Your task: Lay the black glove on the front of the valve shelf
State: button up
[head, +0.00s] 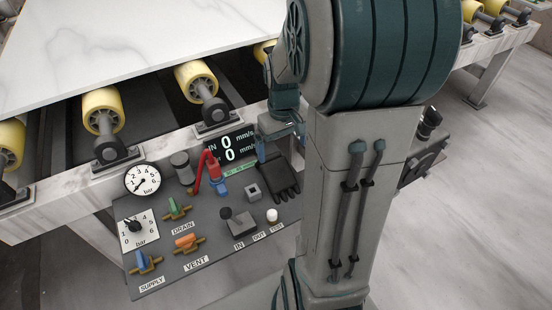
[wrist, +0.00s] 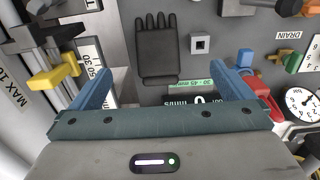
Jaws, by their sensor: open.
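The black glove (head: 284,180) lies flat at the back right of the grey valve shelf (head: 217,262), beside the digital display. In the wrist view the glove (wrist: 156,52) shows whole, its fingers toward the top of the picture and its cuff toward my gripper. My gripper (wrist: 160,62) is open, with its blue fingers spread wide to either side of the glove's cuff and nothing held between them. In the head view my gripper (head: 280,140) is partly hidden by my arm, just behind the glove. I cannot tell its height above the shelf.
Yellow rollers (head: 101,110) and a marble slab (head: 130,40) lie behind.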

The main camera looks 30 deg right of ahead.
jog(key=s+a+r+t, duration=0.1)
jog(key=s+a+r, duration=0.4)
jog(key=s+a, duration=0.5)
jog(key=shift+s+a+t, duration=0.2)
jog(key=shift+a+t, duration=0.2)
jog(key=shift+a, duration=0.05)
jog(key=shift+r, duration=0.1)
dwell(0.9)
